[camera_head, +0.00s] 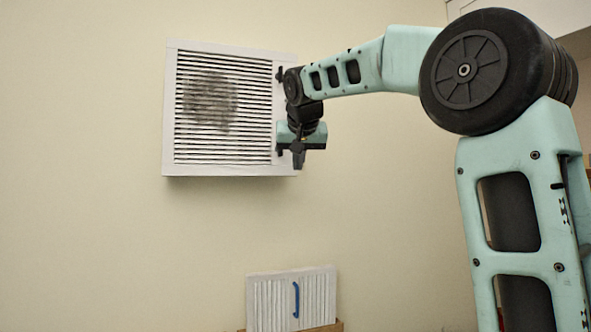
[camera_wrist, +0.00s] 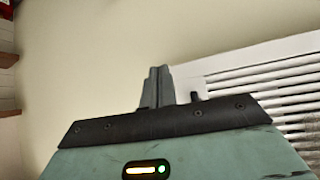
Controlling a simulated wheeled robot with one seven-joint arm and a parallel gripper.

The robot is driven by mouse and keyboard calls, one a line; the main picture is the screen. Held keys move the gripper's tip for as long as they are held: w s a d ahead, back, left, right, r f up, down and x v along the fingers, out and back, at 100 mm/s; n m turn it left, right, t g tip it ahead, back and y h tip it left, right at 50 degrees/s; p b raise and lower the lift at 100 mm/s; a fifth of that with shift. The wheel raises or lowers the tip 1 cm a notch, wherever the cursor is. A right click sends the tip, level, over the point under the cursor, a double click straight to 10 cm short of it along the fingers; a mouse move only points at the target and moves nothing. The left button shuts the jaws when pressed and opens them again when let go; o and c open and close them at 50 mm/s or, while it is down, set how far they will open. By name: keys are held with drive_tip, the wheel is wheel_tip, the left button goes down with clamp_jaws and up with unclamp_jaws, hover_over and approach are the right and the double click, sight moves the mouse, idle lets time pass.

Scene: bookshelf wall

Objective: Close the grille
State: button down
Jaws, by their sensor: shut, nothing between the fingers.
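A white slatted grille (camera_head: 222,168) with a dark smudge on its slats is on the wall in the head view. Its lower edge stands out from the wall; I cannot tell whether it is fully shut. Small dark latches (camera_head: 280,73) sit along its right edge. My gripper (camera_head: 298,160) is at the lower right edge of the grille, pointing down, and partly covers that edge. Whether it touches is unclear. In the wrist view my gripper (camera_wrist: 157,72) is shut and empty, with the grille (camera_wrist: 265,58) to its right and a small dark peg (camera_wrist: 195,97) beside the fingers.
A smaller white slatted panel (camera_head: 268,305) with a blue handle (camera_head: 296,299) stands low by the wall, at a brown wooden edge (camera_head: 325,327). The wall left of the grille is bare. A reddish shelf edge (camera_wrist: 7,60) shows at the wrist view's left.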

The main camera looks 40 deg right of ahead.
drive_tip(key=s+d+b+v, duration=0.1)
drive_tip(key=b+v, duration=0.1)
drive_tip(key=v, duration=0.6)
drive_tip(key=s+a+f+n+g+y+b, duration=0.1)
drive_tip(key=a+f+n+g+y+b, duration=0.2)
drive_tip(key=a+f, duration=1.05)
drive_tip(key=s+a+f+n+y+b, duration=0.2)
drive_tip(key=a+f+n, duration=0.3)
drive_tip(key=a+f, duration=0.85)
drive_tip(key=s+a+f+n+g+y+b, duration=0.1)
drive_tip(key=s+a+f+n, duration=0.1)
drive_tip(key=s+f, duration=0.45)
drive_tip(key=s+a+f+n+g+b, duration=0.1)
drive_tip(key=s+a+f, duration=0.15)
drive_tip(key=f, duration=0.65)
drive_tip(key=s+f+n+g+b, duration=0.1)
drive_tip(key=s+f+n+g, duration=0.2)
drive_tip(key=s+f, duration=1)
drive_tip(key=s, duration=0.2)
drive_tip(key=shift+s, duration=0.3)
drive_tip(key=shift+d+r, duration=0.1)
